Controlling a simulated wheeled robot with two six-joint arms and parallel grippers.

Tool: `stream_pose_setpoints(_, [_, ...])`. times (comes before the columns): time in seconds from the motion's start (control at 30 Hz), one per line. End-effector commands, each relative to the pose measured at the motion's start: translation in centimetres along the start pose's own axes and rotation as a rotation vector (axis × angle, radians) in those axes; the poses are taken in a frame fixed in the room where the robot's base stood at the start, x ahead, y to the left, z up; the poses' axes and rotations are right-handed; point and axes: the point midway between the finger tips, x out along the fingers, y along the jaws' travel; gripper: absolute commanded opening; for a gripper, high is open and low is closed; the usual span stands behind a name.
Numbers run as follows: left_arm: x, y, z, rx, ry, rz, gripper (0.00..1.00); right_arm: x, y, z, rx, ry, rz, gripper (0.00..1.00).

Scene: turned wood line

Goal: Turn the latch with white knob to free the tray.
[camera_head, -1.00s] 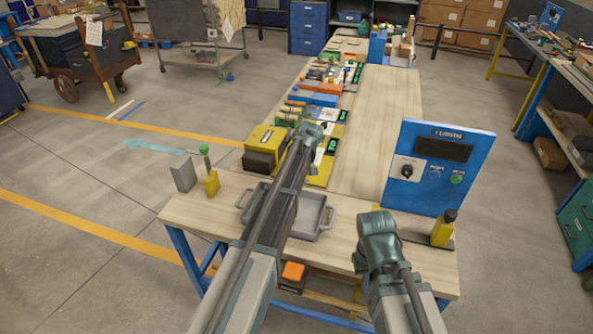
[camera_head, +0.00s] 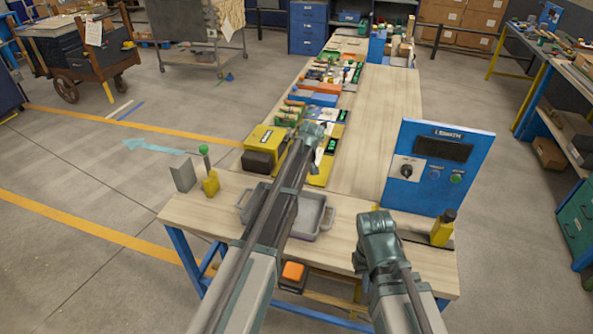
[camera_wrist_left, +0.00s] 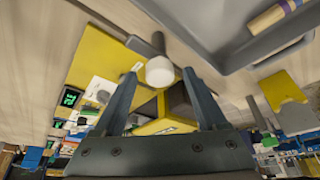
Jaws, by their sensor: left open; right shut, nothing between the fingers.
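The latch shows in the left wrist view as a short dark grey lever (camera_wrist_left: 158,43) with a white knob (camera_wrist_left: 160,71). My left gripper (camera_wrist_left: 160,76) is open, with its two fingers on either side of the white knob; I cannot tell whether they touch it. The grey tray (camera_head: 312,221) lies on the near part of the bench, partly hidden by my left arm. Its rim (camera_wrist_left: 232,58) is close beside the latch in the left wrist view. The knob is hidden in the head view. My right gripper (camera_head: 370,268) is shut and empty, folded low over the bench's front right.
A blue control panel (camera_head: 437,165) stands right of the tray, with a yellow bottle (camera_head: 443,229) near it. A yellow-and-black device (camera_head: 266,150) sits beyond the tray. A yellow piece (camera_head: 211,184) stands at the left. The bench middle (camera_head: 375,110) is clear.

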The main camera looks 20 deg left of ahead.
Motion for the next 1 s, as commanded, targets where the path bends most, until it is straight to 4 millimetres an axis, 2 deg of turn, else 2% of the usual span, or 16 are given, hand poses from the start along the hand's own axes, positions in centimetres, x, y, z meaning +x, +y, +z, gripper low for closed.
stream_pose_setpoints(0.17, [-0.2,0.0,0.0,0.0,0.0,0.0,0.74,-0.2,0.0,0.0,0.0,0.0,0.0,0.0])
stream_pose_setpoints(0.37, [-1.5,0.0,-0.1,0.0,0.001,0.0,0.74,-1.4,0.1,0.1,0.0,0.0,0.0,0.0])
stream_pose_setpoints(0.57, [-4.1,-0.1,-0.2,0.0,0.0,0.0,0.74,-3.8,0.4,0.2,-0.001,0.0,0.0,0.0])
stream_pose_setpoints(1.0, [-11.4,-0.1,-0.2,0.0,0.0,0.0,0.74,-10.6,1.0,0.6,0.003,0.0,-0.001,0.0])
